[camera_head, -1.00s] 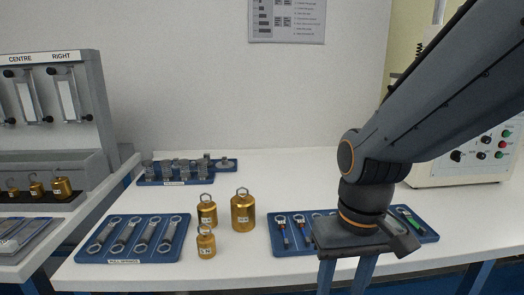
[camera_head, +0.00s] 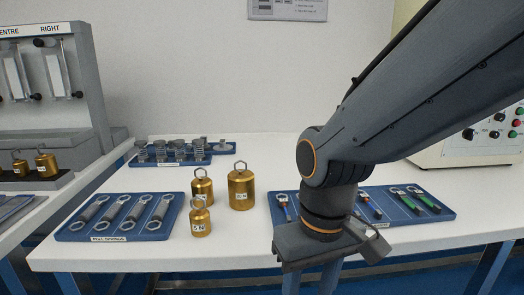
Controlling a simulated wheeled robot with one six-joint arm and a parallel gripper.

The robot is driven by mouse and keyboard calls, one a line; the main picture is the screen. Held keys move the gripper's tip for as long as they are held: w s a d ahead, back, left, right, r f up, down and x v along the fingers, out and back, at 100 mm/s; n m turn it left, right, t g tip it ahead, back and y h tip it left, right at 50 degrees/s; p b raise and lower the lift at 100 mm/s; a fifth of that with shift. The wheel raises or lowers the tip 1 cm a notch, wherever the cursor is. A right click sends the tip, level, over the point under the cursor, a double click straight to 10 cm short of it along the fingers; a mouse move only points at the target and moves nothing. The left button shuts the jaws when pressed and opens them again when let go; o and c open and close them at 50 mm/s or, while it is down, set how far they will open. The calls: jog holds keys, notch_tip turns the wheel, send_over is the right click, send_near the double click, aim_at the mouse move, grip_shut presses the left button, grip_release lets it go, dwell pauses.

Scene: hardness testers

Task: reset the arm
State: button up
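My arm comes in from the upper right, and my gripper (camera_head: 315,262) hangs at its end, pointing down in front of the table's front edge. My wrist covers the middle of a blue tray (camera_head: 446,213) on the right of the white table (camera_head: 250,262). Red-, blue- and green-marked tools (camera_head: 424,200) lie in that tray on both sides of my wrist.
Three brass weights with hooks (camera_head: 241,190) stand mid-table. A blue tray of springs (camera_head: 66,232) lies at front left, another with grey metal pieces (camera_head: 175,150) behind. A grey tester (camera_head: 90,80) stands left; a white control box (camera_head: 470,150) stands at back right.

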jog(key=d+r+m+p, duration=0.4)
jog(key=d+r+p, duration=0.7)
jog(key=p, duration=0.9)
jog(key=shift+s+d+r+h+p, duration=0.3)
jog(key=shift+s+d+r, duration=0.05)
jog(key=shift+r, duration=1.2)
